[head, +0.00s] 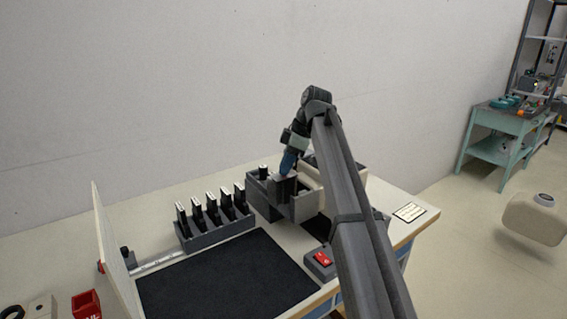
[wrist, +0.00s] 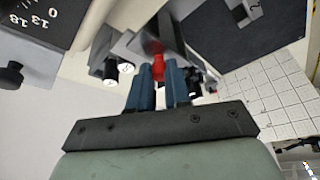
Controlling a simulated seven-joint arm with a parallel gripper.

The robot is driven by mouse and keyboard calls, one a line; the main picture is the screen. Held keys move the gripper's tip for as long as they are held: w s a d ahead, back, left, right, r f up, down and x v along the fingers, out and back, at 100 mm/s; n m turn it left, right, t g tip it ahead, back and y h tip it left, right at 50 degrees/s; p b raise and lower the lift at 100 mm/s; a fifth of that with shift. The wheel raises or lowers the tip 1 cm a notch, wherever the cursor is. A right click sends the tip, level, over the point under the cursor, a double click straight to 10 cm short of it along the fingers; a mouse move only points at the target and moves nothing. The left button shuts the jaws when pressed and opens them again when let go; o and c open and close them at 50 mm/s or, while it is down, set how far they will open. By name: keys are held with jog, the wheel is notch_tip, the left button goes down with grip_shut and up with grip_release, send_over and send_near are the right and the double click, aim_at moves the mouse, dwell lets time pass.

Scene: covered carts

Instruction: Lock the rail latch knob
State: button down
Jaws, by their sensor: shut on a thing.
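My gripper (head: 287,164) reaches down into a grey block fixture (head: 262,192) at the back middle of the bench. In the wrist view, the blue fingers of my gripper (wrist: 158,80) are closed around a small red piece (wrist: 158,65), which looks like the latch knob. The red piece sits against grey parts. In the head view the fingers and fixture hide it. Whether the latch is locked cannot be told.
A grey rack (head: 217,232) of several black upright pieces stands left of the fixture. A dark mat (head: 228,278) lies in front. A red switch box (head: 321,261) is near the front edge. An upright board (head: 112,240) stands at the left.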

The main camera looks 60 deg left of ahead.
jog(key=shift+d, duration=0.4)
jog(key=c, duration=1.1)
grip_release()
jog(key=shift+o, duration=0.2)
jog(key=v, duration=1.4)
jog(key=shift+a, duration=0.1)
